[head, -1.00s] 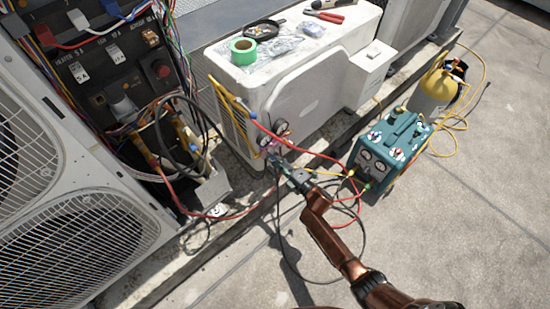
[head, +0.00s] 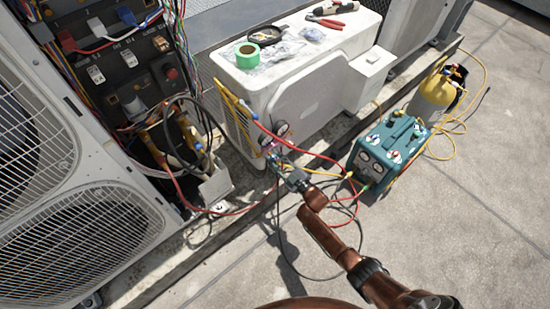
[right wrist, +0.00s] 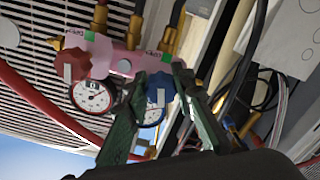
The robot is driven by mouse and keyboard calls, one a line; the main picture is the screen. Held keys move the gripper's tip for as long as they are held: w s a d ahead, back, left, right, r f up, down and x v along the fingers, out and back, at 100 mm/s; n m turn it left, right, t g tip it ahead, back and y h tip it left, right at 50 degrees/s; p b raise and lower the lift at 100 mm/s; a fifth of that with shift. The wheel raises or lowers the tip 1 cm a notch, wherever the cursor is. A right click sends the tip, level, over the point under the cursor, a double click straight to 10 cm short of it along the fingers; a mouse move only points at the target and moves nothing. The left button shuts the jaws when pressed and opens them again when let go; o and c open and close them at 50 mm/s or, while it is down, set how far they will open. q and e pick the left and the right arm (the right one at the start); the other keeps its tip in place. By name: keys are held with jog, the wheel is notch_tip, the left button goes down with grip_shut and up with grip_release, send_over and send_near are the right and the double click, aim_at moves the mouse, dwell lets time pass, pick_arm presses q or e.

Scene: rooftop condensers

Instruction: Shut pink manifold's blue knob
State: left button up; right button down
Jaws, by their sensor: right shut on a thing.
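The pink manifold (right wrist: 123,66) hangs against the slatted side of the white condenser, with hoses and brass fittings on it. It is small in the head view (head: 270,143). Its blue knob (right wrist: 160,88) sits between the green fingers of my right gripper (right wrist: 157,85), which is shut on it. The fingers partly cover the blue-rimmed gauge (right wrist: 151,114) behind. A red knob (right wrist: 75,66) and a red-rimmed gauge (right wrist: 91,96) are to the left, clear of the fingers. In the head view my right gripper (head: 284,168) reaches the manifold from the lower right. My left gripper is not seen.
Red and yellow hoses run from the manifold to a teal recovery machine (head: 389,149) on the right. A yellow cylinder (head: 434,92) stands beyond it. Green tape (head: 246,55) and pliers (head: 326,22) lie on the white condenser (head: 305,90). An open wiring panel (head: 110,60) is left.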

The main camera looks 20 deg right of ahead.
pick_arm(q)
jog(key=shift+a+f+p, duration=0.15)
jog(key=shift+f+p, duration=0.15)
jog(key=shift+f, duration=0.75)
pick_arm(e)
jog(key=shift+f+m, duration=0.1)
jog(key=shift+m, duration=1.4)
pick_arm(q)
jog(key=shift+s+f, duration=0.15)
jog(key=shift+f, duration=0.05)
pick_arm(e)
jog(key=c, duration=1.6)
grip_release()
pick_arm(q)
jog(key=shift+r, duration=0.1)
pick_arm(e)
jog(key=v, duration=1.2)
